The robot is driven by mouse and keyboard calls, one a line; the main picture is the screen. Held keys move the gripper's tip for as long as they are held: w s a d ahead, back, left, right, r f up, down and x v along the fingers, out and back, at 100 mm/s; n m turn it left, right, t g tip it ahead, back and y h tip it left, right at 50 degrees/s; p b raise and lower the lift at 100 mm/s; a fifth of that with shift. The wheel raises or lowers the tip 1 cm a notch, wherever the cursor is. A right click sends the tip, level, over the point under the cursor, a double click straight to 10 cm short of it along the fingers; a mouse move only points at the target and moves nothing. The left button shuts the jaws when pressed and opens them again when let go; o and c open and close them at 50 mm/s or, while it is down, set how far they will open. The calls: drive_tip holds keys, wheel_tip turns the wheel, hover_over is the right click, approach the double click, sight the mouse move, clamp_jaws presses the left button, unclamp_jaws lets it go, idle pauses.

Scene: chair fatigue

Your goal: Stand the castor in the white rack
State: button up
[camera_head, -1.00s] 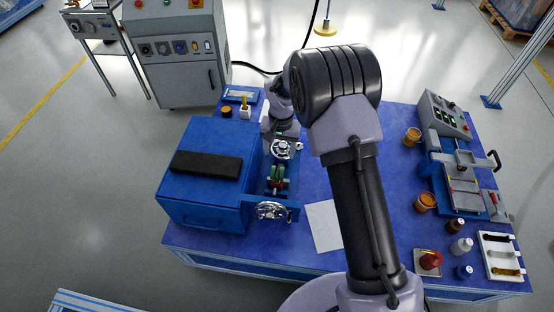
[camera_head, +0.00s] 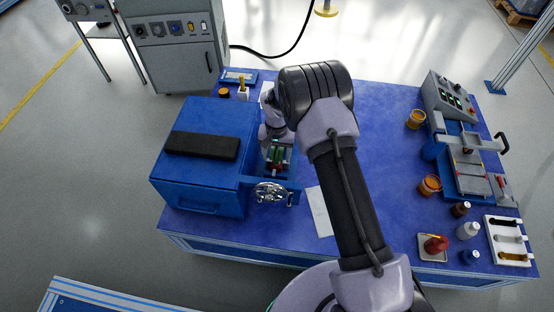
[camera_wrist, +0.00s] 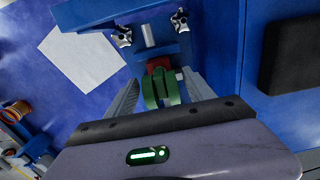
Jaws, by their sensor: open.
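The castor (camera_head: 278,158), with green wheels and a red part, sits in the blue fixture (camera_head: 293,183) beside the large blue box. In the wrist view the castor (camera_wrist: 160,90) lies between the grey fingers of my gripper (camera_wrist: 160,97). The jaws are open, with a visible gap at least on the right side. In the head view my wrist hides much of the gripper. The white rack (camera_head: 491,238) is at the right front of the table and holds a black, a grey and a yellow-brown piece.
The blue box (camera_head: 190,185) with a black pad (camera_head: 202,146) stands left of the fixture. A silver handwheel (camera_head: 271,193) is at its front. A white sheet (camera_head: 319,211) lies to the right. Bottles and orange pots stand near the rack; the table's middle is mostly clear.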

drive_tip(key=shift+r, duration=0.1)
drive_tip(key=c, duration=1.2)
drive_tip(key=shift+r+p, duration=1)
drive_tip(key=shift+r, duration=0.8)
drive_tip(key=shift+r+p, duration=1.1)
drive_tip(key=shift+r, duration=0.9)
